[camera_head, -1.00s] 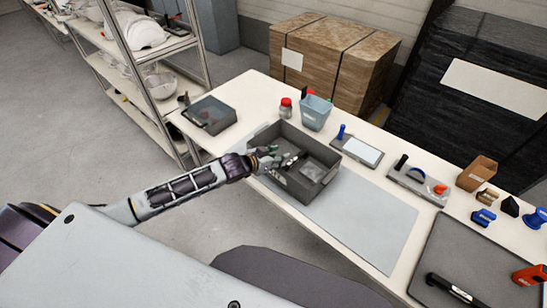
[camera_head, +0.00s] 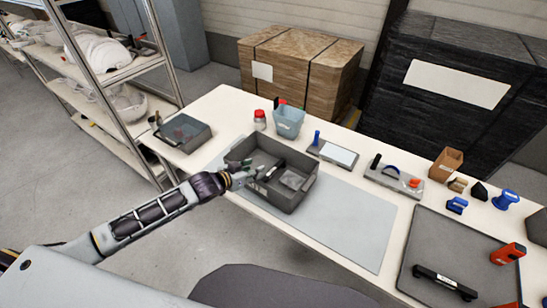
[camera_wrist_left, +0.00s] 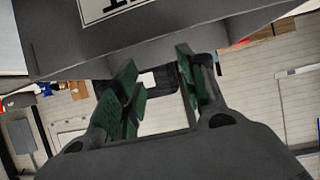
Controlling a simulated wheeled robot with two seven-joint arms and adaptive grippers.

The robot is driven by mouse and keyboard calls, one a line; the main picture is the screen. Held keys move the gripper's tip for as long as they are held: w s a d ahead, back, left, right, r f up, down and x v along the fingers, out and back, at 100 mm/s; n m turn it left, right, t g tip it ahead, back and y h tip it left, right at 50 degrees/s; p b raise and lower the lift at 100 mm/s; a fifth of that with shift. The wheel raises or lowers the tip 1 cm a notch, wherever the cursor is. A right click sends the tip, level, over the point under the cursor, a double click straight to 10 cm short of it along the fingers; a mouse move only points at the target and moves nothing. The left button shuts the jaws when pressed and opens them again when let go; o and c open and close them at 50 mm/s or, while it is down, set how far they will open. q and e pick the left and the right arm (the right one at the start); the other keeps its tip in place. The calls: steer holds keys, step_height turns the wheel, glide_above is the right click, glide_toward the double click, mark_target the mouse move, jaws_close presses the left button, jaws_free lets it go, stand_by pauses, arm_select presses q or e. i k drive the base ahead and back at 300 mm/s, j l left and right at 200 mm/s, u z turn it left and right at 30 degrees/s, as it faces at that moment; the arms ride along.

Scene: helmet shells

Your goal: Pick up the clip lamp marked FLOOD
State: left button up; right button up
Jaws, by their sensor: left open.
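No FLOOD marking is readable in either view, so I cannot tell which thing is the clip lamp. A black elongated thing (camera_head: 274,170) lies in the open grey bin (camera_head: 283,202), beside a clear packet (camera_head: 292,180). Another black bar-shaped thing (camera_head: 445,282) lies on the dark mat at the right. My left gripper (camera_head: 246,168) is at the bin's left end, with nothing visibly held. In the left wrist view its green-padded fingers (camera_wrist_left: 160,88) stand apart, below a grey wall with a partly cut-off white label (camera_wrist_left: 105,8). My right gripper is not in view.
A blue container (camera_head: 288,122) and a red-lidded jar (camera_head: 260,120) stand behind the large bin. An orange-red thing (camera_head: 508,253) lies on the dark mat (camera_head: 440,235). The pale mat (camera_head: 345,228) is clear right of the bin.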

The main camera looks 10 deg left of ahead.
mark_target(500, 258)
steer(key=z, duration=1.85)
